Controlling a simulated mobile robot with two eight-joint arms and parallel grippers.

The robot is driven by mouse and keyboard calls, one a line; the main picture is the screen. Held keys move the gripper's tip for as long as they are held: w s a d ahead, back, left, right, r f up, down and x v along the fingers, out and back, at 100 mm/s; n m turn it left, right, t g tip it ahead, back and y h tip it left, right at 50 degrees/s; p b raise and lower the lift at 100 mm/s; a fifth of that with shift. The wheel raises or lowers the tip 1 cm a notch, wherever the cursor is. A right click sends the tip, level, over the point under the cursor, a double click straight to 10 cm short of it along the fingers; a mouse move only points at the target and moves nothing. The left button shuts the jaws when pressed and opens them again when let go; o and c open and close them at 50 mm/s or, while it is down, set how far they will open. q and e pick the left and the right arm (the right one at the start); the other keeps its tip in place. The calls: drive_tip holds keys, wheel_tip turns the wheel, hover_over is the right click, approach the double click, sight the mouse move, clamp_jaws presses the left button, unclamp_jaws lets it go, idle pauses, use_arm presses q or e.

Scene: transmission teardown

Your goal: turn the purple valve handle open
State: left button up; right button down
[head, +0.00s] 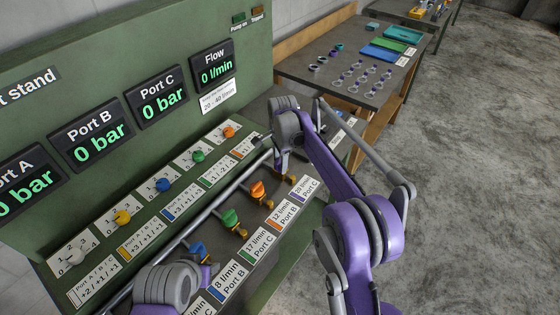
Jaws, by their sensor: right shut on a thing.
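My right gripper (281,165) reaches down to the far end of the lower valve row on the green test stand. It is shut on the purple valve handle, which the gripper and wrist almost wholly hide, so its angle cannot be told. A brass fitting (291,179) shows just beside the gripper, behind the purple-striped "20 l/min Port C" label (303,188). My left arm's grey wrist (170,285) is at the bottom of the view, close to the blue valve; its fingers cannot be made out.
Orange (257,190), green (230,218) and blue (197,250) valve handles stand in the same row. A pipe (215,206) runs behind them. Coloured knobs line the panel above. The Flow display (212,68) reads 0 l/min. A parts table (300,62) stands beyond.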

drive_tip(key=n, duration=0.8)
drive_tip(key=shift+d+n, duration=0.1)
drive_tip(key=shift+n, duration=0.2)
drive_tip(key=n, duration=0.4)
drive_tip(key=shift+g, duration=0.4)
drive_tip(key=shift+w+d+n+p, duration=0.1)
drive_tip(key=shift+n+p, duration=0.25)
drive_tip(key=shift+n, duration=1.95)
drive_tip(key=shift+c, duration=1.1)
unclamp_jaws()
drive_tip(key=shift+r, duration=0.1)
